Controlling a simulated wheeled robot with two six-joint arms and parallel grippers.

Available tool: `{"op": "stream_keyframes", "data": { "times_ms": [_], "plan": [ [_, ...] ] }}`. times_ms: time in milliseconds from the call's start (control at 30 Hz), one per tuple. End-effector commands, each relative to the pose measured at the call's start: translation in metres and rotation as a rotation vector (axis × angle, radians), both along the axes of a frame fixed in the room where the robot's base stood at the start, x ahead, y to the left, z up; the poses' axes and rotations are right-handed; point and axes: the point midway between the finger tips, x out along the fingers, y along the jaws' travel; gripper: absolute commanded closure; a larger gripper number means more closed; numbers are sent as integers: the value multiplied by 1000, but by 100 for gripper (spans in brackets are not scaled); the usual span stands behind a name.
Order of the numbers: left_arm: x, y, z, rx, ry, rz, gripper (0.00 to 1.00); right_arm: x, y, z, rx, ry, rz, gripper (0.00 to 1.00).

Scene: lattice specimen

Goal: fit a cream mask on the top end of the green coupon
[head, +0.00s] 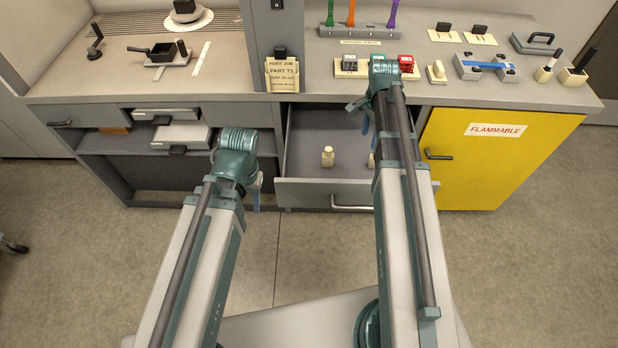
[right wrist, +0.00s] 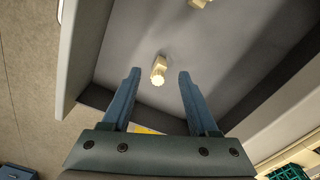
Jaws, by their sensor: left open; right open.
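Two small cream pieces, which look like the masks, stand in the open drawer (head: 300,132). One cream mask (head: 327,156) is in plain view; the other (head: 372,160) is mostly hidden by my right arm. My right gripper (head: 366,122) is over the drawer, open and empty. In the right wrist view, one mask (right wrist: 159,72) appears between and beyond the fingertips, apart from them, and another (right wrist: 199,3) is cut off at the top edge. A green latticed thing (right wrist: 288,173), possibly the green coupon, shows at the bottom right corner. My left gripper (head: 256,192) is open, left of the drawer.
Red (head: 408,66) and dark blocks (head: 349,64) stand on cream bases at the bench front. A rack (head: 350,31) with coloured handles is behind them.

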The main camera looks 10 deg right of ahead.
Motion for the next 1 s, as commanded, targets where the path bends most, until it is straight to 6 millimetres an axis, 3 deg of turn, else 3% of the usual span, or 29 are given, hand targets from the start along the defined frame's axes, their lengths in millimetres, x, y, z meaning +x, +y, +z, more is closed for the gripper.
{"op": "stream_keyframes", "data": {
  "times_ms": [33, 200, 300, 400, 500, 633, 1000],
  "plan": [
    [0, 0, 0, 0, 0, 0, 50, -14, 35, 0, -4, 6, 141, 40],
    [0, 0, 0, 0, 0, 0, 50, -60, 140, 1, -21, 37, 739, 40],
    [0, 0, 0, 0, 0, 0, 50, -91, 187, 1, -31, 59, 1070, 40],
    [0, 0, 0, 0, 0, 0, 50, -120, 221, 1, -37, 78, 1345, 40],
    [0, 0, 0, 0, 0, 0, 50, -141, 243, 1, -41, 94, 1549, 40],
    [0, 0, 0, 0, 0, 0, 50, -156, 257, 2, -45, 108, 1701, 40],
    [0, 0, 0, 0, 0, 0, 50, -159, 261, 2, -44, 112, 1747, 40]
  ]
}}
